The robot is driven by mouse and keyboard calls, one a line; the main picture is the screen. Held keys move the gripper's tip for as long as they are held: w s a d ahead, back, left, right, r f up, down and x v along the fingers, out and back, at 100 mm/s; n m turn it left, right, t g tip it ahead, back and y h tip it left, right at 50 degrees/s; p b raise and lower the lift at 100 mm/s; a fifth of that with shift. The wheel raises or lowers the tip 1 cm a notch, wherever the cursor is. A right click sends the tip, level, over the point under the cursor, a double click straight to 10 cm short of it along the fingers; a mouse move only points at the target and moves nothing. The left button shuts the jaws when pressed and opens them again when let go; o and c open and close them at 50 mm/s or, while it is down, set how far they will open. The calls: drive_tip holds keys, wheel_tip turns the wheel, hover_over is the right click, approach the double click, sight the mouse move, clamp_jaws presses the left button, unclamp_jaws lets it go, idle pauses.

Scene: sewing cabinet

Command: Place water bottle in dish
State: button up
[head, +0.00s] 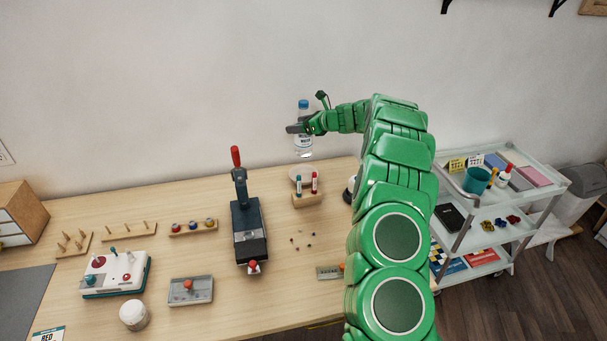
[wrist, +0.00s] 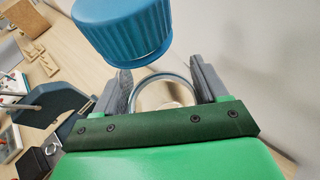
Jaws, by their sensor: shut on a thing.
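The water bottle (head: 304,149) is clear with a blue cap and a white label. It is upright in the air above the back of the table, against the wall in the head view. My gripper (head: 299,128) is shut around its upper part. In the wrist view, the ribbed blue cap (wrist: 122,27) stands close to the camera, with the grey fingers of my gripper (wrist: 163,82) either side of the clear neck. A round beige thing (head: 299,171), perhaps the dish, lies at the table's back edge below the bottle, partly hidden by a tube holder.
The wooden tube holder (head: 309,198) with two capped tubes stands in front of the round thing. A dark press with a red handle (head: 248,228) stands to its left. My arm hides the table's right end; a cart (head: 480,192) stands beyond.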

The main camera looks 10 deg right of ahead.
wheel_tip(320, 180, down, 12)
drive_tip(key=shift+f, duration=0.1)
idle(0.7)
drive_tip(key=o, duration=1.3)
drive_tip(key=shift+s+d+r, duration=0.15)
drive_tip(key=shift+d+r, duration=0.05)
drive_tip(key=shift+d, duration=0.05)
drive_tip(key=v, duration=1.1)
drive_tip(key=shift+s+d, duration=0.15)
drive_tip(key=shift+s, duration=0.1)
